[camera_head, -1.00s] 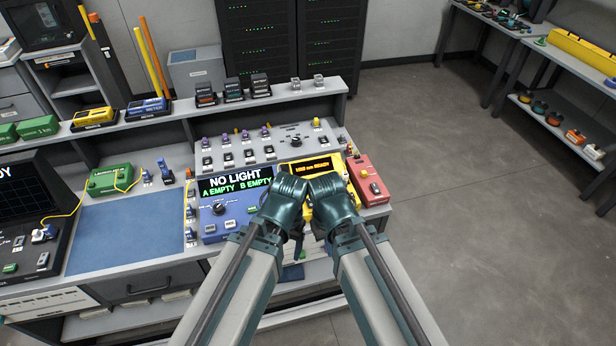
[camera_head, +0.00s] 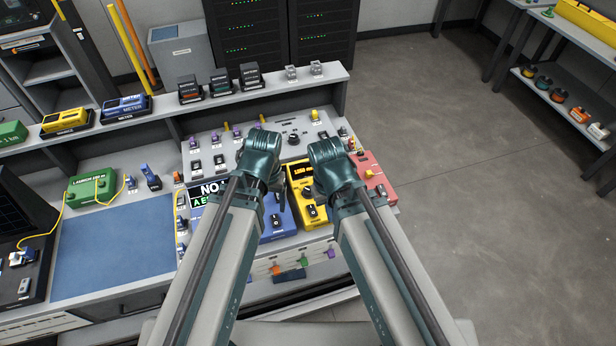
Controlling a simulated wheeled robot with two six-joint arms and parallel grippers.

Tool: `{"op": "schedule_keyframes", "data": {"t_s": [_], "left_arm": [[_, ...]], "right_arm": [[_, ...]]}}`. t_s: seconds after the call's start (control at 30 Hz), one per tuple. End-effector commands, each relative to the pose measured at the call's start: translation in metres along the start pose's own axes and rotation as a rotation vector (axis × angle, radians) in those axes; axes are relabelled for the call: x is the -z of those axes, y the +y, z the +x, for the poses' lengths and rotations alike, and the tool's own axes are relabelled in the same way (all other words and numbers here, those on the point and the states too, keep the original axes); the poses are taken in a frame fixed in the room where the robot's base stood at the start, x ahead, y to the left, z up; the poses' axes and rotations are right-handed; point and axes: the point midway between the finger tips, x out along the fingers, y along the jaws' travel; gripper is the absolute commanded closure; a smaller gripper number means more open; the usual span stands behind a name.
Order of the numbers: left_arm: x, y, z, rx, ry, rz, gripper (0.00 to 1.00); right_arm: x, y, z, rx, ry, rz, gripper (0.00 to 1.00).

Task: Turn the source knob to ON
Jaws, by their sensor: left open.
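The yellow source box (camera_head: 308,218) sits on the bench between the blue meter and a red box. Its orange-lettered screen (camera_head: 303,170) is partly hidden by my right gripper, so its text cannot be read in full. A dark knob (camera_head: 312,212) stands on its lower face, with another dark control above it. My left gripper (camera_head: 262,160) is over the blue meter, left of the yellow box; its fingertips are largely hidden, and it is open. My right gripper (camera_head: 330,165) is over the upper right of the yellow box; its fingers are hidden.
The blue meter (camera_head: 282,222) is largely covered by my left arm. A red box (camera_head: 372,172) stands close on the right. A grey panel of switches (camera_head: 215,150) lies behind. A blue mat (camera_head: 115,248) at left is clear.

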Motion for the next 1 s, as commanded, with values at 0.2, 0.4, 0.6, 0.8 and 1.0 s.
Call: {"op": "schedule_keyframes", "data": {"t_s": [0.2,0.4,0.6,0.8,1.0], "left_arm": [[0.051,-0.023,-0.009,-0.038,0.030,-0.186,0.26],[0.099,0.003,-0.012,-0.053,0.022,-0.322,0.26],[0.137,0.045,-0.014,-0.055,0.003,-0.422,0.26],[0.154,0.075,-0.015,-0.051,-0.011,-0.481,0.26],[0.153,0.077,-0.014,-0.051,-0.013,-0.489,0.26]], "right_arm": [[-0.001,0.001,-0.010,0.000,0.000,0.000,1.00],[-0.001,0.001,-0.011,0.000,0.000,0.000,1.00],[-0.001,0.001,-0.012,0.000,0.000,-0.001,1.00],[-0.001,0.001,-0.012,0.000,0.000,0.000,1.00],[-0.001,0.001,-0.011,0.000,0.000,-0.001,1.00]]}}
